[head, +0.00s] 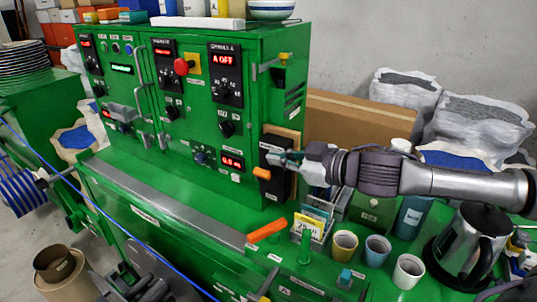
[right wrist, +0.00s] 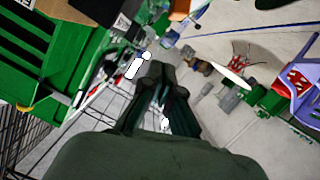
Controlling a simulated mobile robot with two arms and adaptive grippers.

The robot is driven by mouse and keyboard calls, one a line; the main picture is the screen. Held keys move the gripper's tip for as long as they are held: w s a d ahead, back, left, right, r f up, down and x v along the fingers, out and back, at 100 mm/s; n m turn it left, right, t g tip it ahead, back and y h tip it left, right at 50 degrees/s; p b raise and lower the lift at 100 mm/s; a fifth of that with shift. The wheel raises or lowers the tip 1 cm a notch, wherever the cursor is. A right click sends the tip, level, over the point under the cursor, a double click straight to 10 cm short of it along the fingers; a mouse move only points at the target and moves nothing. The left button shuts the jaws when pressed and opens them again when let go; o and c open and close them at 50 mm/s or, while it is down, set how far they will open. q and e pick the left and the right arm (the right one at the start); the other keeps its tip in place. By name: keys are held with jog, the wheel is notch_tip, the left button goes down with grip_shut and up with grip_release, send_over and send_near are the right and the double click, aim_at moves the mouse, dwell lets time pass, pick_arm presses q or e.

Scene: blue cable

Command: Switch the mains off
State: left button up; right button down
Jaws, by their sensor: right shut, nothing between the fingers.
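A black switch box (head: 274,150) is mounted at the lower right of the green cabinet (head: 200,130). A short orange lever (head: 262,173) sticks out low on its left side. I take this box for the mains switch, but its lettering is too small to read. My right gripper (head: 284,159) comes in from the right, shut and empty. Its tips are in front of the box, just above and right of the lever, and hide part of the box. I cannot tell whether they touch it. Dark gripper fingers (right wrist: 165,105) also show in the right wrist view. My left gripper is not in view.
Below my right arm stand a card holder (head: 315,222), several cups including a yellow one (head: 344,246), and a steel kettle (head: 475,245). An orange handle (head: 267,231) lies on the green bench. Red displays, one reading "A OFF" (head: 226,58), are lit. A blue cable (head: 130,240) crosses the lower left.

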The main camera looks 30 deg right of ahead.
aim_at(268, 170)
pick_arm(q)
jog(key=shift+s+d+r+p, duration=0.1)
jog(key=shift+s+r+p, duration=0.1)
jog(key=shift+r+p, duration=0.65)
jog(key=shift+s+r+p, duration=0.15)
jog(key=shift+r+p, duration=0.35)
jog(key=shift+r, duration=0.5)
pick_arm(e)
jog(key=shift+w+a+f, duration=0.15)
jog(key=shift+w+f, duration=0.75)
jog(key=shift+f, duration=0.3)
jog(key=shift+w+a+f, duration=0.1)
jog(key=shift+w+f, duration=0.75)
jog(key=shift+f, duration=0.3)
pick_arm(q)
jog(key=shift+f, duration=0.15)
pick_arm(e)
jog(key=shift+a+f, duration=0.1)
pick_arm(q)
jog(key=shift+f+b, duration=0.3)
jog(key=shift+b, duration=0.2)
pick_arm(e)
jog(key=shift+s+a+f+n, duration=0.1)
jog(key=shift+f+n, duration=0.05)
jog(key=shift+n, duration=0.15)
